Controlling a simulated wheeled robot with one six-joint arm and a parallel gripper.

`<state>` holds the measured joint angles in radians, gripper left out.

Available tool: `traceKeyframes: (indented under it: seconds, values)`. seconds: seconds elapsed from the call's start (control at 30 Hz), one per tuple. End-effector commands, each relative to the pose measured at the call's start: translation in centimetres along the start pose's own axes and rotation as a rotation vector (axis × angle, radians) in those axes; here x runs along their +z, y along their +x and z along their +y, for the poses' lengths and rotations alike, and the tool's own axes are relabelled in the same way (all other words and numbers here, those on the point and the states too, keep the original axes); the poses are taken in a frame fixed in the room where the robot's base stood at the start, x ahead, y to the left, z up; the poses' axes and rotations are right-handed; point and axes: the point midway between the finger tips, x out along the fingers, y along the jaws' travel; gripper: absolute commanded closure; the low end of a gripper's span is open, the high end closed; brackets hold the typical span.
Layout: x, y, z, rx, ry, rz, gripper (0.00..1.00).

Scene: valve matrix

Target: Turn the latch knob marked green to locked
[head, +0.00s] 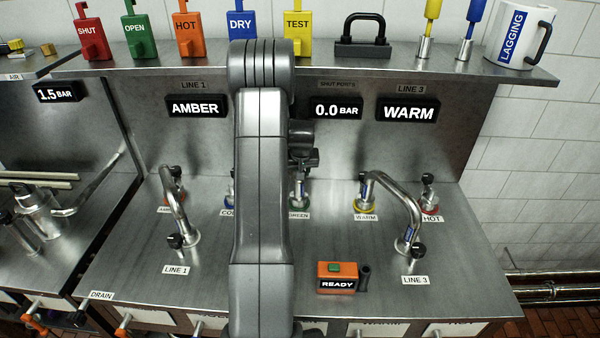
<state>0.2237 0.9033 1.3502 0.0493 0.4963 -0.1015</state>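The latch knob marked green (300,201) stands on the steel counter, right of my arm, with a green ring at its base. Its label (298,216) reads GREEN. My gripper (302,162) points down right above or at this knob, partly hidden behind my arm. The fingers are small and dark, so I cannot tell whether they are open, shut or touching the knob. The knob's top merges with the gripper, so its turned position cannot be read.
An amber knob (165,203) and a partly hidden blue-based knob (229,203) stand left. Warm (366,205) and hot (430,206) knobs stand right. Bent spouts rise at Line 1 (178,210) and Line 3 (398,200). An orange READY box (338,276) sits in front.

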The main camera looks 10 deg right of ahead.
Motion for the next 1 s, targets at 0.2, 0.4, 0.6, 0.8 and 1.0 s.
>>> traceKeyframes:
  seconds: [0.2,0.4,0.6,0.8,1.0]
  values:
    - [0.0,0.0,0.0,0.001,0.005,0.0,0.87]
    - [0.0,0.0,0.0,0.001,0.005,-0.001,0.43]
    - [0.0,0.0,0.0,0.001,0.004,0.0,0.43]
    - [0.0,-0.6,0.0,0.001,0.004,0.001,0.43]
    - [0.0,-3.1,0.0,0.001,0.004,0.003,0.43]
